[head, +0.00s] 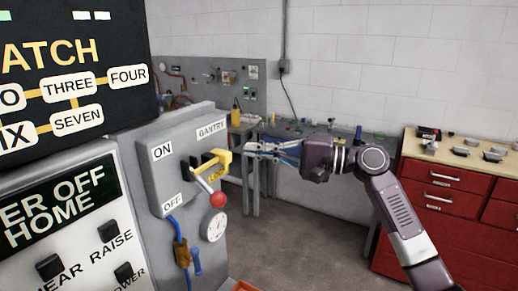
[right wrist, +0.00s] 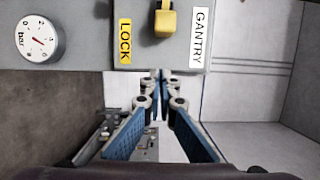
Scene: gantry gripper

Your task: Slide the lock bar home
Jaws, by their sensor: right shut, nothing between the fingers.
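The yellow lock bar (head: 224,157) sticks out from the grey switch box (head: 164,185) in the head view, above a yellow LOCK label (head: 216,176). In the right wrist view the bar's yellow end (right wrist: 166,18) shows at the top, between the LOCK and GANTRY labels. A lever with a red ball (head: 218,199) stands out just below the bar. My right gripper (head: 249,149) is shut and empty, its tips just right of the bar. In the right wrist view its tips (right wrist: 160,74) are below the bar's end, apart from it. My left gripper is not in view.
A round gauge (head: 214,227) and a blue cable (head: 178,232) are below the lever. A black sign (head: 75,60) and a button panel (head: 65,230) fill the left. A red drawer cabinet (head: 447,200) stands at the right, with open floor between.

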